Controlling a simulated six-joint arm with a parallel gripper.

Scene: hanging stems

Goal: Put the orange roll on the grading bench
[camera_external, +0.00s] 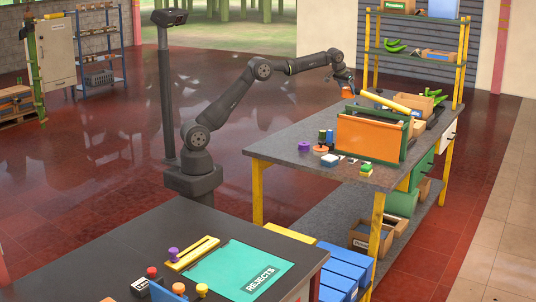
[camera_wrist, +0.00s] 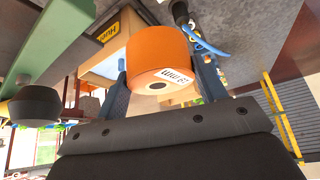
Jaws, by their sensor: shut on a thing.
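The orange roll (camera_wrist: 152,50) fills the middle of the wrist view, with a white printed label and a dark hole in its end. My gripper (camera_wrist: 160,72) is shut on it, with a blue finger at each side. In the external view my gripper (camera_external: 345,80) holds the orange roll (camera_external: 348,92) above the far end of the grey bench (camera_external: 275,145) with yellow legs. A dark bench (camera_external: 100,250) with a teal REJECTS mat (camera_external: 238,270) stands in the foreground. No label shows which bench is the grading bench.
An orange-sided rack (camera_external: 370,138) with a green frame stands on the grey bench near the arm. A purple roll (camera_external: 304,146) and small blocks lie near its front edge. Cardboard boxes (camera_external: 420,103) stand behind. The dark bench holds a yellow bar (camera_external: 192,253) and small coloured pieces.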

